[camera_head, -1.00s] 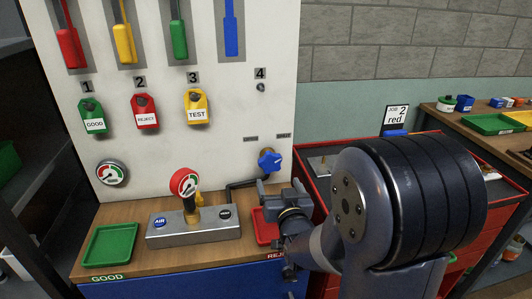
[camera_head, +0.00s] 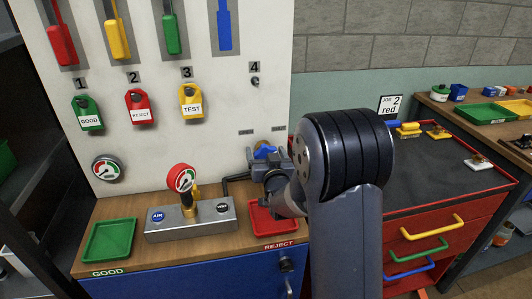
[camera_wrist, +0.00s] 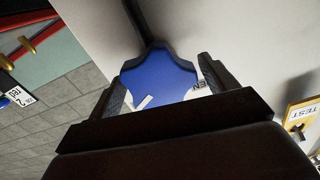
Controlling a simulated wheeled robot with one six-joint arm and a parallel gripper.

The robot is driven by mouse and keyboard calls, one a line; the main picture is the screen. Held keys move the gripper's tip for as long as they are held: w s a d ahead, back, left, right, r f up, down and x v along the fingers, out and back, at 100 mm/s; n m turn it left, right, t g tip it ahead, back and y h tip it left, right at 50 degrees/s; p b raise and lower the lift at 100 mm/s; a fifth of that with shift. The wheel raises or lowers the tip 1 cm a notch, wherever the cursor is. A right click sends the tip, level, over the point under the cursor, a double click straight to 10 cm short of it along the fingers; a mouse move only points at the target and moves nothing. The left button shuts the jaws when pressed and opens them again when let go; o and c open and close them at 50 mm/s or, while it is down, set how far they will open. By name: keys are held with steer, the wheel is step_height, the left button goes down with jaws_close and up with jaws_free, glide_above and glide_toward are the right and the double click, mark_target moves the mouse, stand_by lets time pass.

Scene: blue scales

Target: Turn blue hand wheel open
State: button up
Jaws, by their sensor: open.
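The blue hand wheel (camera_head: 264,152) sits on the white panel at its lower right, on a dark pipe. In the head view my gripper (camera_head: 268,158) is in front of it and hides most of it. In the wrist view the hand wheel (camera_wrist: 158,80) fills the middle, with a white mark on its face. My gripper's two fingers (camera_wrist: 160,88) are open, one on each side of the wheel. I cannot tell whether they touch it.
A red tool cabinet (camera_head: 450,217) stands to the right. Tags, including yellow TEST (camera_head: 192,104), hang on the panel.

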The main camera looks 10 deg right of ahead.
steer(key=shift+c, duration=0.3)
steer(key=c, duration=0.9)
